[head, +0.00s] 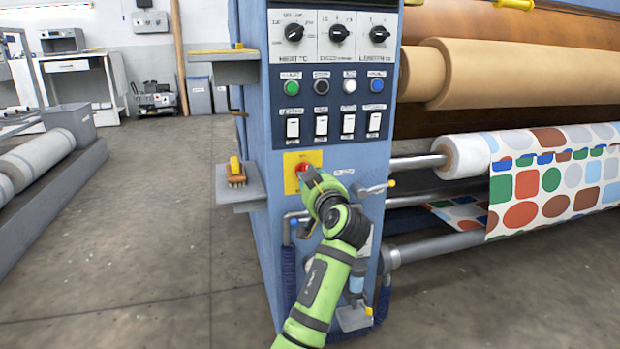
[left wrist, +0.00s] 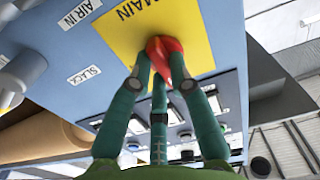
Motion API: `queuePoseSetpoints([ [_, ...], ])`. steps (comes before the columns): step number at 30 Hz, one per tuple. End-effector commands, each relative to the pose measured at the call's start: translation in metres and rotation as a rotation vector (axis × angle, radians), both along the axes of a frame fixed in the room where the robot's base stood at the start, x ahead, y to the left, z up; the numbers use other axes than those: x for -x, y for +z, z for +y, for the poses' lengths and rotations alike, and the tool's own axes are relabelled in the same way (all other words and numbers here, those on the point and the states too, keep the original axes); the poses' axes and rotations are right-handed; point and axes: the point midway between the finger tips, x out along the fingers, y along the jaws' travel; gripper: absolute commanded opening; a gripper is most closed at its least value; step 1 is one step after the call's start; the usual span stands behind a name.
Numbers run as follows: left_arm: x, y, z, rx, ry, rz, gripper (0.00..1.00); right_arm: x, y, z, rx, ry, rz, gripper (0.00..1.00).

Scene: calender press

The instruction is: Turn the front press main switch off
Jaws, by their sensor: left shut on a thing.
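The main switch (head: 301,167) is a red rotary knob on a yellow plate (head: 290,186) on the front of the blue press column. My left gripper (head: 309,179) is at the knob, hiding most of it in the head view. In the left wrist view the plate (left wrist: 190,22) reads "MAIN", and my green fingers (left wrist: 163,74) close around the red knob (left wrist: 166,50), touching it. The knob's exact turn position is hard to tell behind the fingers. My right gripper is in neither view.
Above are white rocker switches (head: 334,125), coloured buttons (head: 320,86) and black dials (head: 338,33). A side shelf holds a yellow-handled brush (head: 236,172). A valve lever (head: 374,188) and pipes are close right of my gripper. Patterned fabric (head: 550,180) hangs further right.

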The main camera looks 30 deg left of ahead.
Motion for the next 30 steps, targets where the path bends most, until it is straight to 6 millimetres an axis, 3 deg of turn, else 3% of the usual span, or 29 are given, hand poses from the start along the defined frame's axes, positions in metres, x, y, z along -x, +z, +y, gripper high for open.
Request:
queuePoseSetpoints([
  [1,0.0,0.0,0.0,0.003,-0.001,-0.004,0.0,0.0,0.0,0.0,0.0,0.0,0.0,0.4],
  [2,0.0,0.0,0.0,0.003,-0.001,-0.004,0.32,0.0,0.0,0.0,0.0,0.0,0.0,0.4],
  [3,0.0,0.0,0.0,0.003,-0.001,-0.003,0.44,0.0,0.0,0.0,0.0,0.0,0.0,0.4],
  [17,0.006,0.0,-0.009,0.001,-0.002,-0.003,0.44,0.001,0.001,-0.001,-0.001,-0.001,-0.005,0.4],
  [30,0.063,-0.001,-0.074,0.005,-0.002,-0.003,0.44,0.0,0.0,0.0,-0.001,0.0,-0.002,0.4],
])
